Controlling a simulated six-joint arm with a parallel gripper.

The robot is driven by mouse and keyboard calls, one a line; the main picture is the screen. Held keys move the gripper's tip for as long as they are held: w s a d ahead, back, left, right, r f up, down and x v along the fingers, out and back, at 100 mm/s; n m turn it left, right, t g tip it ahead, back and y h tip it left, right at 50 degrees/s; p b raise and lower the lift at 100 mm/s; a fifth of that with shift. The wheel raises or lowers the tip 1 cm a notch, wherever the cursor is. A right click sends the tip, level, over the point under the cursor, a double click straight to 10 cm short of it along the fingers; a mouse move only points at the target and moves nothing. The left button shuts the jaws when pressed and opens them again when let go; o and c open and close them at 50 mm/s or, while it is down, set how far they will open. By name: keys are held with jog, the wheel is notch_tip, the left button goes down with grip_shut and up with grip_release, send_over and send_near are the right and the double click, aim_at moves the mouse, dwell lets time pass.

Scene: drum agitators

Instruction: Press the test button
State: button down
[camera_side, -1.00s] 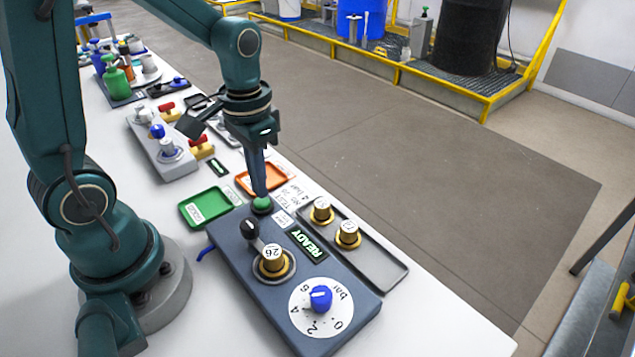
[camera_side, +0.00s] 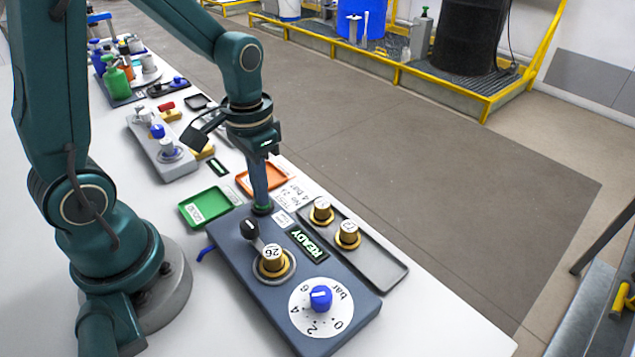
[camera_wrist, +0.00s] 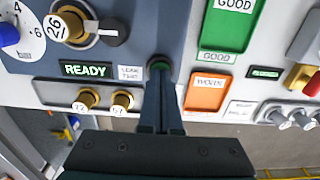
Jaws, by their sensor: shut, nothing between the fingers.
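The green test button (camera_wrist: 159,66) sits at the end of the dark blue-grey test panel (camera_side: 318,337), beside a small label reading "LEAK TEST" (camera_wrist: 131,71). My gripper (camera_side: 262,208) is shut and empty, pointing down with its fingertips at the button and seemingly touching it. In the side view the fingertips cover most of the button. In the wrist view my gripper (camera_wrist: 160,76) reaches up to the button's near edge. The panel's display reads "READY" (camera_side: 308,243).
The panel also carries a black knob (camera_side: 250,228), a brass piece marked 26 (camera_side: 272,258) and a blue dial knob (camera_side: 320,297). A grey tray (camera_side: 385,272) holds two brass pieces. A green tray (camera_side: 207,207) and an orange tray (camera_side: 262,177) lie near my gripper.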

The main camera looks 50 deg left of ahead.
aim_at(262, 219)
dwell(0.3)
jog(key=shift+r, duration=3.4)
jog(key=s+d+r+t, duration=0.4)
jog(key=s+t, duration=0.1)
jog(key=s, duration=0.1)
jog(key=shift+d+r+t, duration=0.15)
jog(key=shift+r+t, duration=0.05)
jog(key=shift+t, duration=0.1)
dwell(1.9)
